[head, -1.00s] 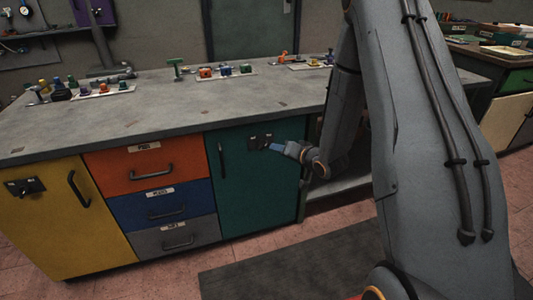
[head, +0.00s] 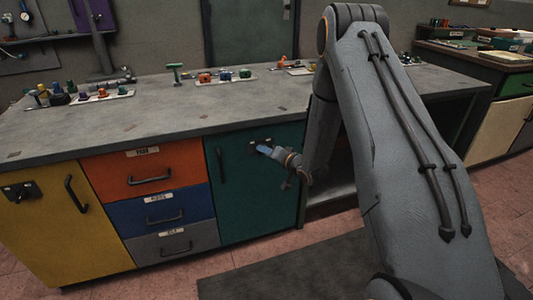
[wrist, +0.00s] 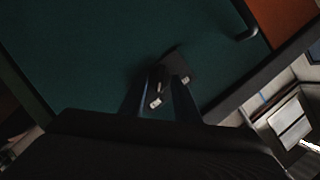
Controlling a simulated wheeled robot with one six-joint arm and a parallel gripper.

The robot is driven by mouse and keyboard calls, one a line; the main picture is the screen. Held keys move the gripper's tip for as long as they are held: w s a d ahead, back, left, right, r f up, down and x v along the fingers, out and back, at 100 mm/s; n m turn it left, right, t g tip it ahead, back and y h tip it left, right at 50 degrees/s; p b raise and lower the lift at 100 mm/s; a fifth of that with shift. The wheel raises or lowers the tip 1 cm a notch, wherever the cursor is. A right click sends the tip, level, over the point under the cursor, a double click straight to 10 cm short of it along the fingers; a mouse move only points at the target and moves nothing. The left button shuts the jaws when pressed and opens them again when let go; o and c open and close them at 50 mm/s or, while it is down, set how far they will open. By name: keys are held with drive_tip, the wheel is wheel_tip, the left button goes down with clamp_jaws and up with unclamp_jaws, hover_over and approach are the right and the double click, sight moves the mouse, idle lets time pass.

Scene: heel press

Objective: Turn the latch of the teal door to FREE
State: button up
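The teal door (head: 245,200) is closed at the right end of the cabinet front. Its latch is a dark plate (head: 258,140) near the top edge, partly covered by my gripper in the head view. In the wrist view the dark latch plate (wrist: 176,63) with small white labels shows just beyond my fingers. My gripper (head: 263,149) is at the latch. In the wrist view its two fingers (wrist: 160,92) stand apart, with the dark latch handle appearing between their tips. Contact and the way the handle points are too dark to make out.
The door's bar handle (head: 220,160) is left of the latch. Orange, blue and grey drawers (head: 150,172) and a yellow door (head: 50,225) with its own latch lie further left. The grey worktop (head: 150,112) juts above, with small parts at its back.

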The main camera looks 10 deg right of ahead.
clamp_jaws()
idle(0.3)
drive_tip(key=n+h, duration=0.2)
drive_tip(key=n, duration=0.2)
drive_tip(key=a+n+h, duration=0.1)
drive_tip(key=n+h, duration=0.2)
drive_tip(key=n, duration=0.1)
drive_tip(key=n+h, duration=0.3)
drive_tip(key=n, duration=0.1)
drive_tip(key=shift+s+a+t, duration=0.1)
drive_tip(key=shift+a+t, duration=0.2)
drive_tip(key=shift+t, duration=0.1)
idle(0.4)
idle(0.5)
